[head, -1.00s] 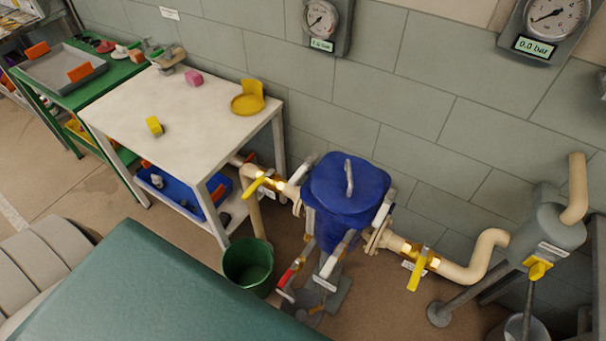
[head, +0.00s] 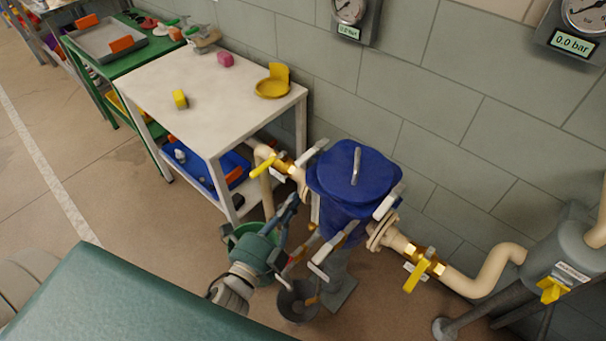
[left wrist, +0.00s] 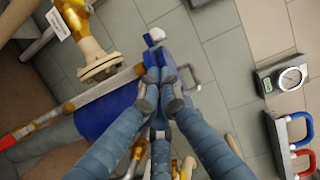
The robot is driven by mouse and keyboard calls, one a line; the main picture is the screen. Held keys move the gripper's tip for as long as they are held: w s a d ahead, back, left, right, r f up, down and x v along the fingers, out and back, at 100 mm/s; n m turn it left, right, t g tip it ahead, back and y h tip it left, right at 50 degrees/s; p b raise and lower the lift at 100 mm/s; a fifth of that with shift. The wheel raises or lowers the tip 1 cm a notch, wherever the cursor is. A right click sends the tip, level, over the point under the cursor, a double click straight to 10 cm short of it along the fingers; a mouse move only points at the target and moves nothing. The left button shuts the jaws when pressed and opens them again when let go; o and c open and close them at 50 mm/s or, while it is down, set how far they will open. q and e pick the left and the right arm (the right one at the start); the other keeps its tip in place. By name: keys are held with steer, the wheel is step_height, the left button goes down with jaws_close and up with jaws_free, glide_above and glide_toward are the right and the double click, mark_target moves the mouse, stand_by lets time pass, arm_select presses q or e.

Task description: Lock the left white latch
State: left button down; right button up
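The blue vessel (head: 340,200) stands in the middle of the head view, with a handle on its lid. The left white latch (head: 311,153) sits at its left rim and slants up and outward. Other white latches are at the right (head: 387,203) and front (head: 328,252). My left gripper (head: 291,203) is left of the vessel, below the left latch and apart from it. In the left wrist view its fingertips (left wrist: 160,82) are drawn together with nothing visible between them, in front of the blue lid; a white latch end (left wrist: 154,36) shows beyond. My right gripper is out of view.
Pipes with yellow-handled valves (head: 273,163) (head: 420,270) flank the vessel. A white table (head: 205,125) stands left, a green bucket (head: 232,236) is partly behind my arm, and a dark bucket (head: 297,300) stands in front. Gauges hang on the wall (head: 580,25).

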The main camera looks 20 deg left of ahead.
arm_select(q)
steer(key=shift+r+m, duration=0.3)
steer(key=shift+r, duration=0.35)
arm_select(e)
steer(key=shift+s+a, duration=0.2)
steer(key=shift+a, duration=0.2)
arm_select(q)
steer(key=p, duration=0.2)
glide_toward(312, 154)
steer(key=w+d, duration=0.2)
steer(key=w, duration=0.1)
steer(key=shift+w+f, duration=0.35)
steer(key=shift+w, duration=0.5)
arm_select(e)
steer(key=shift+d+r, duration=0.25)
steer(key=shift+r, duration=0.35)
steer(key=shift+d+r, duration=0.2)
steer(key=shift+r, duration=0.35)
arm_select(q)
steer(key=shift+a+m+h+p, duration=0.35)
steer(key=shift+m+h, duration=0.05)
steer(key=shift+h, duration=0.4)
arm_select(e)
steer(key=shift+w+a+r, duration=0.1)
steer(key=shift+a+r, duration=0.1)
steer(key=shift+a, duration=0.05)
